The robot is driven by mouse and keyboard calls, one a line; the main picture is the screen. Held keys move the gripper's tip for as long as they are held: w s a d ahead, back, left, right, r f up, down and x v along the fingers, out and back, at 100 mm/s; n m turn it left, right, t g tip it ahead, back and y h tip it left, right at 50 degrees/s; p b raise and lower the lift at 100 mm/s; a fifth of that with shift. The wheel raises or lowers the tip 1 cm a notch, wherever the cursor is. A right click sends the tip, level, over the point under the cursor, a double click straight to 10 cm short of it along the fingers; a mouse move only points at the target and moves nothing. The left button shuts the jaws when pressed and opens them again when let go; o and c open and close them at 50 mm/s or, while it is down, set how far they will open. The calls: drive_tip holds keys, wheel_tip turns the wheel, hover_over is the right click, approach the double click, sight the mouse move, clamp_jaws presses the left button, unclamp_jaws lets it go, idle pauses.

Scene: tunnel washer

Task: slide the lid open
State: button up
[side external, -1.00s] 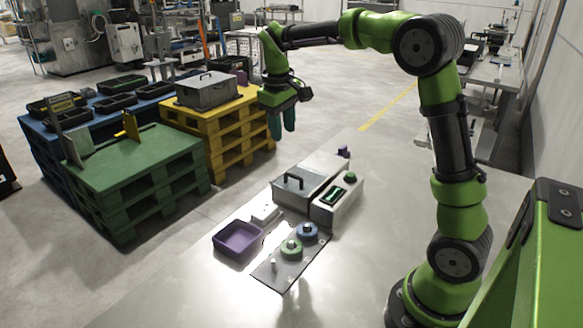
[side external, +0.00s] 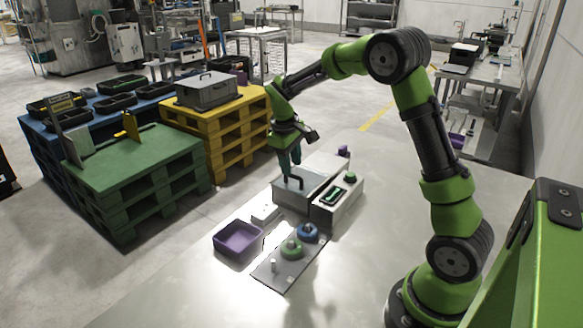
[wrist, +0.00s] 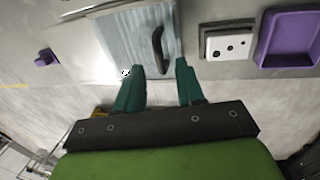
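The grey box (side external: 294,201) stands on the table with a flat lid (side external: 317,174) on top. A dark bar handle (side external: 293,182) rises near the lid's left end. In the wrist view the lid (wrist: 120,45) looks pale and streaky, and the handle (wrist: 158,45) shows upright in the picture. My gripper (side external: 291,171) is low over the handle end of the lid. In the wrist view its two teal fingertips (wrist: 160,66) are apart, with the handle's lower end between them in the picture. Contact with the handle cannot be told.
A control box (side external: 340,203) with a green button stands beside the grey box. A purple tray (side external: 238,240), a small white block (side external: 264,214) and a plate (side external: 272,275) with round knobs lie in front. Stacked pallets (side external: 235,130) stand to the left.

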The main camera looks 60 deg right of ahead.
drive_tip(key=shift+d+f, duration=0.15)
drive_tip(key=shift+f, duration=0.6)
drive_tip(key=shift+d+f, duration=0.15)
drive_tip(key=shift+f, duration=0.55)
drive_tip(key=shift+c, duration=0.3)
clamp_jaws()
